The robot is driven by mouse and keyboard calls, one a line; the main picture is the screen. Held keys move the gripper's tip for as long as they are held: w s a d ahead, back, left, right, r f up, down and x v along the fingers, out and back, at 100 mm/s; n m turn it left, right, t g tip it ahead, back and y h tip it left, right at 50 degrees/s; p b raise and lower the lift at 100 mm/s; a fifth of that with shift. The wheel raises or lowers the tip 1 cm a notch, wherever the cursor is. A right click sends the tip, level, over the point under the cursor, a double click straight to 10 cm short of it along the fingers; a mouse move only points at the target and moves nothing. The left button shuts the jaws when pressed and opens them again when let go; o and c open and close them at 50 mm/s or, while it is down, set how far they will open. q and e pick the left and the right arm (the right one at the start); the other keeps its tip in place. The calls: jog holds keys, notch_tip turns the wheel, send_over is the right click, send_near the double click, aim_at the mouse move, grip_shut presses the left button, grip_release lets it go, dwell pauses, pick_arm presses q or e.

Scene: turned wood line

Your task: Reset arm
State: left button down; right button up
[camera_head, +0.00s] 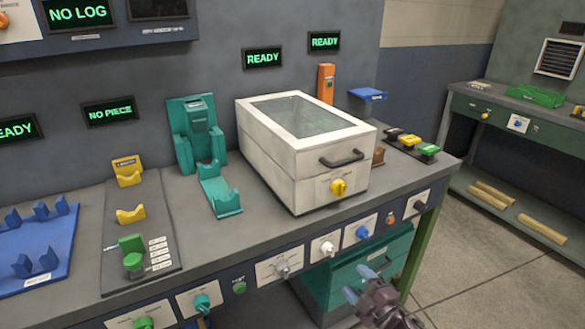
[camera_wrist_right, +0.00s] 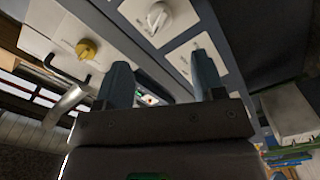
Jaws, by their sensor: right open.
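My right gripper (camera_head: 368,284) is in the lower right of the head view, in front of the bench's front edge and near the teal drawer unit below it. Its two blue-grey fingers are apart, with nothing between them. In the right wrist view both fingertips (camera_wrist_right: 160,75) stand apart and empty, with the bench's front panel and its knobs beyond them. My left gripper is not in the head view.
The bench (camera_head: 400,187) carries a white lidded box (camera_head: 325,165), a teal stand (camera_head: 197,140), a blue rack (camera_head: 35,245) and yellow holders (camera_head: 130,215). Knobs line its front panel (camera_head: 285,265). Floor (camera_head: 490,270) is clear at right, before a second bench (camera_head: 520,130).

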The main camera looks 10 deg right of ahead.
jog(key=s+d+f+m+g+h, duration=0.1)
jog(key=s+m+g+h, duration=0.1)
jog(key=s+m, duration=0.3)
jog(key=s+d+f+m+g+h+p, duration=0.1)
jog(key=s+m, duration=0.4)
jog(key=s, duration=0.8)
jog(key=s+d+f+m+g+h+p, duration=0.1)
jog(key=s+f+m+g+h, duration=0.1)
jog(key=s+m, duration=0.3)
jog(key=s+g+h, duration=0.1)
jog(key=s, duration=0.3)
jog(key=shift+s, duration=0.3)
jog(key=shift+d, duration=0.1)
